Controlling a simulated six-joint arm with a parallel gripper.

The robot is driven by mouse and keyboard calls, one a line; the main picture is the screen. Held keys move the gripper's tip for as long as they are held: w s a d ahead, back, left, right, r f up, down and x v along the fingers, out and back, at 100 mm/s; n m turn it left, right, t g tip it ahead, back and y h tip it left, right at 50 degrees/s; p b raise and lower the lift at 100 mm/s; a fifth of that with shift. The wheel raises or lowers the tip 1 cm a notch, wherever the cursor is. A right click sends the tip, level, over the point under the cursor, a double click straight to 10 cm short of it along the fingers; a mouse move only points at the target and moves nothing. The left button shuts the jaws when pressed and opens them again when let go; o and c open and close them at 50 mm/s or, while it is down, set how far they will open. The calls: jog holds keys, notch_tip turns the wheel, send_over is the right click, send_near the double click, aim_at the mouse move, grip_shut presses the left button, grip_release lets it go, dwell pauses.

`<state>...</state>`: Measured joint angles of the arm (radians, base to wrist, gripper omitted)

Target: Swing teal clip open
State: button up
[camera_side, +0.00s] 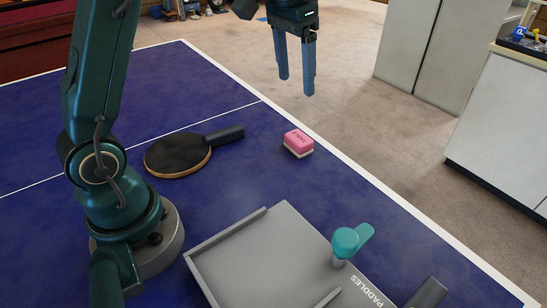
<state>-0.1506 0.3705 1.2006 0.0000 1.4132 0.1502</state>
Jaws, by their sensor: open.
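The teal clip (350,240) stands on a short grey post at the upper right edge of a grey tray (245,262). The clip has a rounded head and a flat tab that points up and to the right. My gripper (295,84) hangs at the top of the picture, fingers down and apart, with nothing between them. It is well above and behind the clip and does not touch it. From this one view I cannot tell its exact height over the table.
A black paddle (178,154) lies on the blue table (60,185) left of a pink block (298,141) with a pale base. A dark handle (428,293) shows at the bottom right, beside the tray's "PADDLES" lettering. The table's white edge runs along the right.

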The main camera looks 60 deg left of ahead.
jog(key=w+a+f+g, duration=0.1)
jog(key=w+a+f, duration=0.1)
jog(key=w+f, duration=0.2)
jog(key=shift+a+f, duration=0.25)
jog(key=shift+a, duration=0.05)
dwell(0.4)
